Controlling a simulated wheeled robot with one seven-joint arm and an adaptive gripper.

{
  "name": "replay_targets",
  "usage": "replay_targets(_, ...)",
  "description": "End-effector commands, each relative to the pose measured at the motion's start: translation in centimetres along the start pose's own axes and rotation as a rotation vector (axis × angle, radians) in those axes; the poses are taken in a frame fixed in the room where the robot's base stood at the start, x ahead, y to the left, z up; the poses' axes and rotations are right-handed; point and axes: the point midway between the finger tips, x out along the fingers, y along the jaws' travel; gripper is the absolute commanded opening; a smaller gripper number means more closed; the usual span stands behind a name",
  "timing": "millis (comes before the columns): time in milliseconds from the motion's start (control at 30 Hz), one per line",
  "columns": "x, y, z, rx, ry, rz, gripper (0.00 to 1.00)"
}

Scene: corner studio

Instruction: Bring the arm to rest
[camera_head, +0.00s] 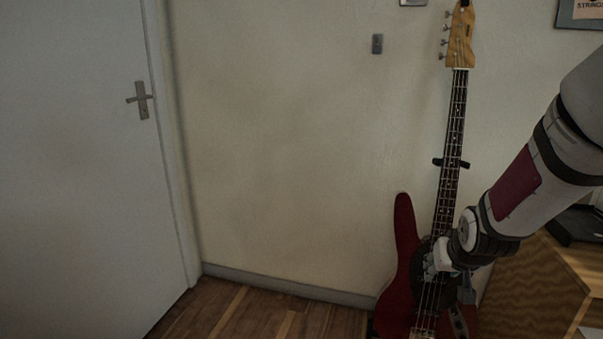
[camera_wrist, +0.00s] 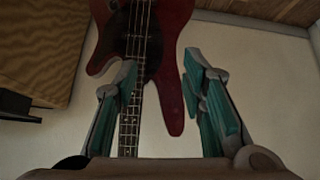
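My arm (camera_head: 535,170) reaches in from the right edge of the head view and slants down to the left. Its end overlaps the body of a red bass guitar in that view. In the wrist view my gripper (camera_wrist: 163,85) has its two teal-padded fingers spread wide apart. Nothing is held between them. The guitar's neck and red body show beyond the fingers. I cannot tell how far the fingertips are from the guitar.
The red bass guitar (camera_head: 403,255) stands upright against the pale wall (camera_head: 290,150). A wooden cabinet (camera_head: 535,290) is at the lower right, beneath my arm. A closed white door (camera_head: 70,180) is at the left. The wooden floor (camera_head: 260,315) before the wall is clear.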

Motion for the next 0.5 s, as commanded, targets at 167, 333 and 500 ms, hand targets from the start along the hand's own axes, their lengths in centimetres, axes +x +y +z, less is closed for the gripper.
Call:
replay_targets(167,-6.1,-1.8,2.2,-0.008,-0.097,-0.029,0.37)
replay_targets(333,-11.7,-3.0,5.4,-0.022,-0.200,-0.052,0.37)
replay_targets(500,-17.2,-4.0,9.3,-0.041,-0.303,-0.072,0.37)
